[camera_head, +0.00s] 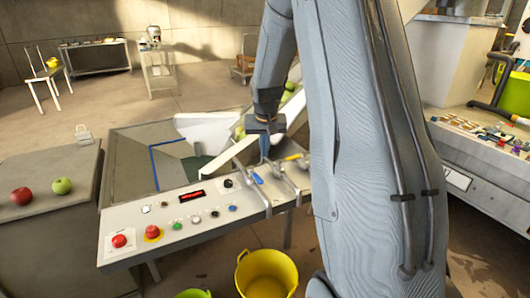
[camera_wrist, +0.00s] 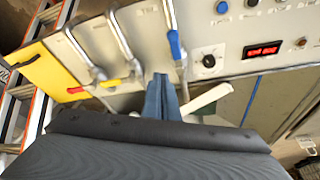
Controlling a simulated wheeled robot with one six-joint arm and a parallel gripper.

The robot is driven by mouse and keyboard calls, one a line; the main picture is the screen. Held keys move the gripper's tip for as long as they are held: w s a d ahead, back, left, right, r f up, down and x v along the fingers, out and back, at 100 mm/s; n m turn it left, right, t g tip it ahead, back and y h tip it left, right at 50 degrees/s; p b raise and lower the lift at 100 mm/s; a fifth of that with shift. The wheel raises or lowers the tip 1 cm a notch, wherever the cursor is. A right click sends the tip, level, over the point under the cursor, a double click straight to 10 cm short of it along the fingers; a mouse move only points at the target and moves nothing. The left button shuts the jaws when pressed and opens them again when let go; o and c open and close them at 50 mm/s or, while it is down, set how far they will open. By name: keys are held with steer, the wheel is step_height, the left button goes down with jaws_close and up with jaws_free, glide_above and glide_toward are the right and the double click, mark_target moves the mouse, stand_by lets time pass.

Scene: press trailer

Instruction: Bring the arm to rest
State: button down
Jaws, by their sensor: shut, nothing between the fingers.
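My gripper (camera_head: 266,152) is at the end of my arm, above the back edge of the control panel (camera_head: 180,213). In the wrist view my gripper (camera_wrist: 160,80) shows two blue-grey fingers shut together with nothing between them. The fingertips are close to a lever with a blue handle (camera_wrist: 175,45); I cannot tell whether they touch it. My arm hides much of the right middle of the head view.
A red apple (camera_head: 21,196) and a green apple (camera_head: 62,186) sit on a grey cabinet (camera_head: 60,238) at left. A yellow bucket (camera_head: 266,275) stands in front of the panel. A cluttered bench (camera_head: 480,150) is at right. Open floor lies behind.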

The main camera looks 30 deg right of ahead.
steer(key=shift+a, duration=0.1)
steer(key=s+a+n+g, duration=0.1)
steer(key=s+a+n, duration=0.1)
steer(key=s+a, duration=0.8)
steer(key=s+a+n+g+y, duration=0.1)
steer(key=s+a+n, duration=0.2)
steer(key=s+a, duration=0.8)
steer(key=s, duration=0.6)
steer(key=shift+a+f+y, duration=0.25)
steer(key=shift+f+y, duration=0.05)
steer(key=shift+f, duration=0.05)
